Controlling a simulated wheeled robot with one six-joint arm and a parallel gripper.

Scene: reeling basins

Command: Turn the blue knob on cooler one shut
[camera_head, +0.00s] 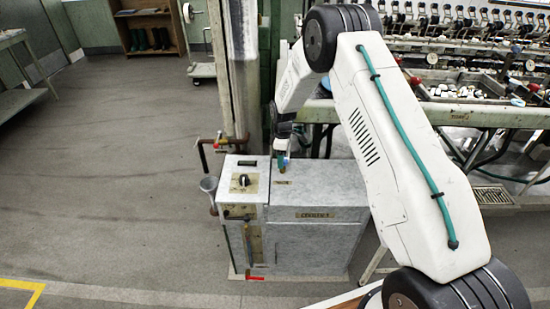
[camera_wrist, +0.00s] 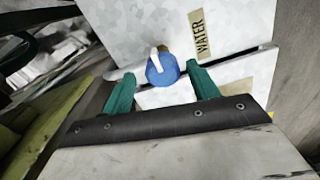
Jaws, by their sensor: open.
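Cooler one (camera_head: 340,180) is a pale grey cabinet in the middle of the head view, with a name plate on its front. In the wrist view the blue knob (camera_wrist: 160,72) has a white pointer directed toward the top of the picture. It sits on a pale panel, left of a tan WATER label (camera_wrist: 201,33). My gripper (camera_wrist: 161,74) is open, with one teal finger on each side of the knob and a visible gap at both.
A black switch (camera_head: 243,181) is on the cabinet's left section. The reeling bench (camera_head: 460,115) fills the right. Floor at left is clear.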

